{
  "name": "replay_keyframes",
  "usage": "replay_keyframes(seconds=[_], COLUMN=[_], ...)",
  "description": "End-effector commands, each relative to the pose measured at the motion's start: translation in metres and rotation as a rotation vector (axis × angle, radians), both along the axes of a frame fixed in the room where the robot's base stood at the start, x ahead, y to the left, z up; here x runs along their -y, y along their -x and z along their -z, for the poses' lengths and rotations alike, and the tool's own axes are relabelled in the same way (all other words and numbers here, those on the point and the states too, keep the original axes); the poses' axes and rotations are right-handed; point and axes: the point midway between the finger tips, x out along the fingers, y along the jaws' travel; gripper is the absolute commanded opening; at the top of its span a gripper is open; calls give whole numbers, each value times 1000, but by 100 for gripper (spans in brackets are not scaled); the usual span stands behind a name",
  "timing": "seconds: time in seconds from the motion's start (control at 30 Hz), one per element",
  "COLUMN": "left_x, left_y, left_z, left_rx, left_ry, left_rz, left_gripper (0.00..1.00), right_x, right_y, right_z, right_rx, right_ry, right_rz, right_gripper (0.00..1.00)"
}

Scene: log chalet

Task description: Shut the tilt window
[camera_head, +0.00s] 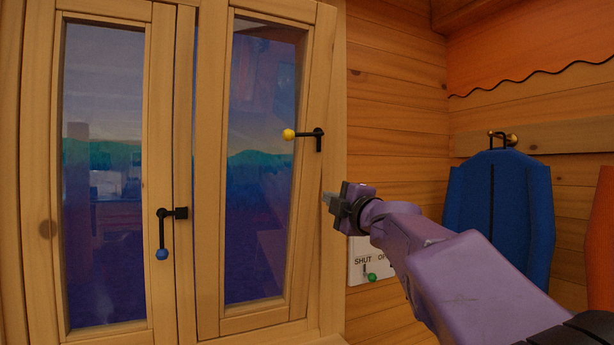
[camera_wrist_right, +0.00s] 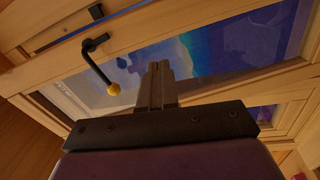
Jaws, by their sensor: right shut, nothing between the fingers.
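The right window sash (camera_head: 311,200) has a wooden frame and dark glass, and it sits askew in its surround, leaning out at the top. Its black handle with a yellow knob (camera_head: 289,134) points left, level; the knob also shows in the right wrist view (camera_wrist_right: 113,89). My right gripper (camera_head: 328,198) is shut and empty, below and right of that handle, beside the sash's right edge. I cannot tell whether it touches the wood. Its closed fingers (camera_wrist_right: 158,70) show in the wrist view. My left gripper is not in view.
A left window sash (camera_head: 160,90) has a handle with a blue knob (camera_head: 162,254) pointing down. A wall plate marked SHUT (camera_head: 357,261) with a green knob (camera_head: 371,277) is partly behind my right arm. A blue garment (camera_head: 500,200) hangs on a hook at the right.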

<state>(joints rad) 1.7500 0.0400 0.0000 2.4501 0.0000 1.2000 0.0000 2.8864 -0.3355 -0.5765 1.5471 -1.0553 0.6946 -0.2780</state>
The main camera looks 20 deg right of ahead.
Motion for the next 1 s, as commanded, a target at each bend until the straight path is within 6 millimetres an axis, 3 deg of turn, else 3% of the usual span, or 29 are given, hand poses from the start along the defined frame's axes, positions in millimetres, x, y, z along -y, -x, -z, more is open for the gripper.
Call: replay_keyframes(seconds=[0.03,0.13,0.47,0.8,1.0], left_x=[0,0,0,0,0], left_y=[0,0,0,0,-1], left_z=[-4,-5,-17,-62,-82], left_rx=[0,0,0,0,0], left_ry=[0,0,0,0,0], left_rz=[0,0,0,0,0], left_gripper=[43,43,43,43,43], right_x=[-2,-3,-2,-6,-7], right_y=[11,24,2,-75,-103], right_z=[-32,-62,-78,-95,-100], right_rx=[36,73,85,78,79], right_ry=[60,127,129,139,139], right_rz=[15,35,36,38,38], right_gripper=[0,0,0,0,0])
